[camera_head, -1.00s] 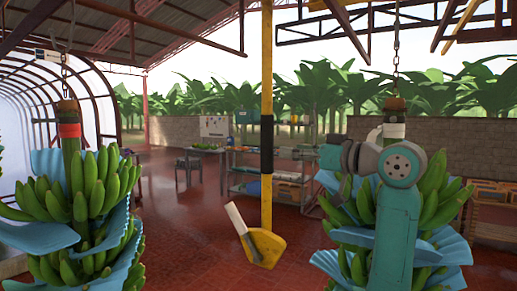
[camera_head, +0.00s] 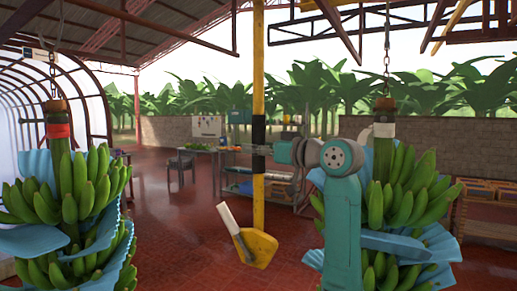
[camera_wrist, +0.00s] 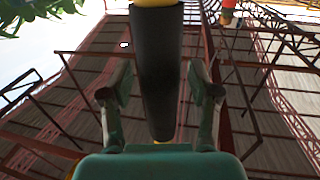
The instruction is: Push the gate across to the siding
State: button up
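The gate is a yellow upright bar (camera_head: 258,85) with a black grip sleeve (camera_head: 258,131) and a yellow foot with a pale lever at its lower end (camera_head: 258,249). It hangs between two banana bunches. My gripper (camera_head: 277,152) is at the sleeve's lower part, reaching in from the right. In the wrist view, the black sleeve (camera_wrist: 160,70) stands between my two fingers (camera_wrist: 160,88), one on each side. The fingers are spread, with a narrow gap showing on both sides. The siding cannot be made out.
A left banana bunch (camera_head: 75,185) with a red band and a right bunch (camera_head: 405,195) with a white band hang from chains. My arm passes in front of the right bunch. Behind are a table (camera_head: 200,148), shelves and a block wall (camera_head: 450,142). Red floor lies open between the bunches.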

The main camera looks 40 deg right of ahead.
grip_shut()
jog(key=w+d, duration=0.2)
jog(key=d, duration=0.5)
jog(key=w+d, duration=0.3)
jog(key=d, duration=0.3)
jog(key=shift+d, duration=0.35)
jog(key=shift+o, duration=0.8)
grip_release()
jog(key=shift+s, duration=0.1)
jog(key=s+d, duration=0.1)
jog(key=s, duration=1)
jog(key=shift+s+d, duration=0.35)
jog(key=shift+s, duration=0.05)
